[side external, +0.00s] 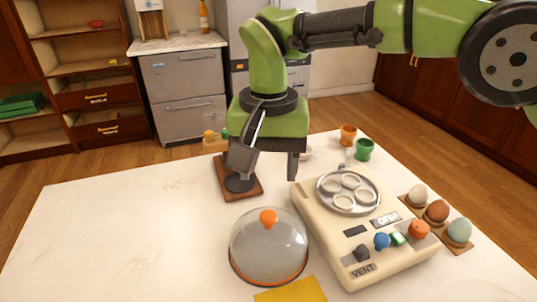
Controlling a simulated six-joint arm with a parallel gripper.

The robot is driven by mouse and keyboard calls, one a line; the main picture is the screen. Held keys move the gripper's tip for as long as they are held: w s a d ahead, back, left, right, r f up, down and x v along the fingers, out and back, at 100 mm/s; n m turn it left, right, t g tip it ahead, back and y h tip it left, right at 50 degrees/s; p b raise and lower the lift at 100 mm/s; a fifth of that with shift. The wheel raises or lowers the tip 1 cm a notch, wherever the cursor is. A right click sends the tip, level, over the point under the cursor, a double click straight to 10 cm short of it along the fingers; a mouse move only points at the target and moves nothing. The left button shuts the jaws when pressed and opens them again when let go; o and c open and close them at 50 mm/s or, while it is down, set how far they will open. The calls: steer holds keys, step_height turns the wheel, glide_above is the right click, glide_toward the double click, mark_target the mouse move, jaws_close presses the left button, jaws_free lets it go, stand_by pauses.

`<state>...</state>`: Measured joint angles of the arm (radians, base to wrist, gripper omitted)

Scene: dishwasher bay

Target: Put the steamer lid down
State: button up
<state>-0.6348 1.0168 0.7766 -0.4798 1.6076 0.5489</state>
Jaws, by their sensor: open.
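The steamer lid (268,255) is a clear dome with an orange rim and an orange knob. It sits upright on the white table, left of the cream steamer base (345,265). The base's round metal tray (350,208) is uncovered and holds several pale rings. My gripper (268,168) is open and empty, pointing down, behind the lid in the picture and apart from it. Its left finger overlaps a dark round piece on a brown board (245,194); I cannot tell whether they touch.
A yellow cloth or card (292,291) lies at the front by the lid. Coloured eggs (438,211) in holders stand right of the base. Orange (348,135) and green (364,149) cups stand behind it. The table's left side (120,235) is clear.

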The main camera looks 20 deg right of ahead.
steer(key=shift+r, duration=0.8)
steer(key=s+d+r+t+y, duration=0.1)
steer(key=s+d+r+t, duration=0.15)
steer(key=d+r, duration=0.5)
steer(key=s+d+r+t+y, duration=0.1)
steer(key=s+d+r, duration=0.3)
steer(key=d+r, duration=0.35)
steer(key=s+d+f+t, duration=0.1)
steer(key=s+d+t, duration=0.1)
steer(key=s+d, duration=0.2)
steer(key=s+d+f+t, duration=0.1)
steer(key=s+d, duration=0.3)
steer(key=s, duration=0.6)
steer(key=shift+f+n+t, duration=0.3)
steer(key=shift+f+t, duration=0.05)
steer(key=shift+f, duration=0.3)
